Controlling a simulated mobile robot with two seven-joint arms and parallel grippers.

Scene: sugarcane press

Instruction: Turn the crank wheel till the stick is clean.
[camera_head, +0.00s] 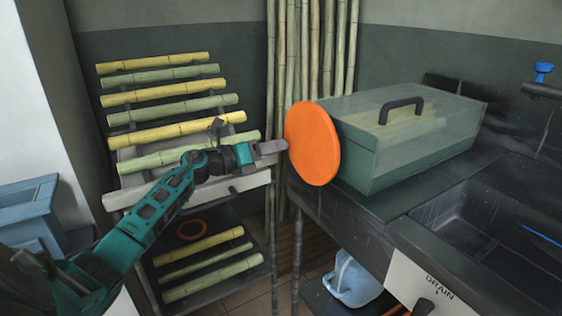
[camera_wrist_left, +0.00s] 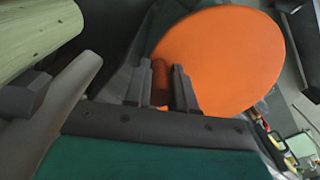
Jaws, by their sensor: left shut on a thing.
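The orange crank wheel (camera_head: 313,143) stands upright at the left end of the green press box (camera_head: 365,165). The box has a clear cover with a dark handle, and something yellowish, perhaps the stick (camera_head: 405,120), shows dimly through it. My left gripper (camera_head: 284,146) reaches the wheel's left side. In the left wrist view the two fingers (camera_wrist_left: 161,88) are shut on a short dark orange handle (camera_wrist_left: 160,85) in front of the wheel's face (camera_wrist_left: 220,60). How clean the stick is cannot be told. My right gripper is not in view.
A rack of bamboo sticks (camera_head: 170,115) stands behind my left arm, with more sticks (camera_head: 205,262) on a lower shelf. Tall canes (camera_head: 310,45) lean at the back wall. A dark sink (camera_head: 480,225) lies right of the press. A blue-white jug (camera_head: 352,280) sits below the counter.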

